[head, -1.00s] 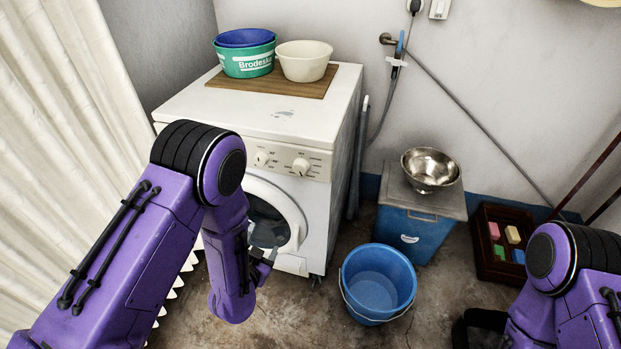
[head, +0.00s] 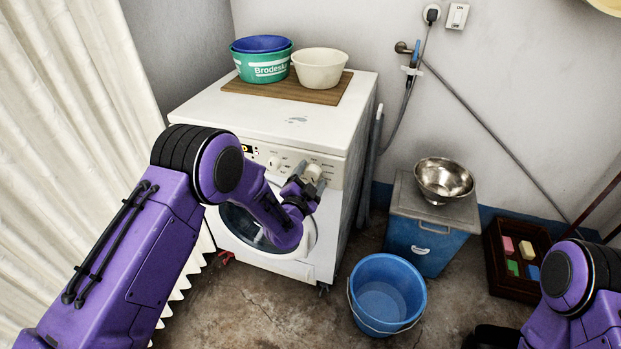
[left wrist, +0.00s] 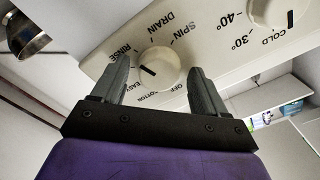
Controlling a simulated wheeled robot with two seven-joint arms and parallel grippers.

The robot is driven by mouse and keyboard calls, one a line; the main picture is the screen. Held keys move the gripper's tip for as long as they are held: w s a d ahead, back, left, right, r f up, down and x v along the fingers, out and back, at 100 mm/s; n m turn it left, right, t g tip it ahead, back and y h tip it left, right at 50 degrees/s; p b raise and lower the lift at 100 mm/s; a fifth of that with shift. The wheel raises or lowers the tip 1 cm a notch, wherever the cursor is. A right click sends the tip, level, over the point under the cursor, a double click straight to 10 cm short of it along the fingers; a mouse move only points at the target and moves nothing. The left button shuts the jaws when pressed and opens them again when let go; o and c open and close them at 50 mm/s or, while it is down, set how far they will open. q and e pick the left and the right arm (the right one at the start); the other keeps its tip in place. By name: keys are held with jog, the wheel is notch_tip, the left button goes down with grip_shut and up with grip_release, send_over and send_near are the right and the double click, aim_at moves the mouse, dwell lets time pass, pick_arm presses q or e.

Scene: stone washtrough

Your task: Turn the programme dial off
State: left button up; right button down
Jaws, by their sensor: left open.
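The programme dial (head: 313,172) is a round cream knob at the right of the washing machine's (head: 300,137) front panel. In the left wrist view the dial (left wrist: 160,66) is ringed by words such as Rinse, Drain, Spin and Off. Its dark mark points left, near Rinse and the word below it. Off is printed at the dial's lower right in that view. My left gripper (head: 305,187) is open in front of the dial. In the left wrist view its fingers (left wrist: 160,84) stand on either side of the dial, with gaps visible.
A second dial (left wrist: 276,12) with temperature marks sits beside the programme dial. Basins (head: 320,68) stand on a board on the machine's top. A blue bucket (head: 387,292) is on the floor, and a steel bowl (head: 444,180) sits on a blue bin (head: 425,240).

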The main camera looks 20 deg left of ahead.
pick_arm(q)
jog(key=c, duration=1.1)
jog(key=shift+o, duration=0.2)
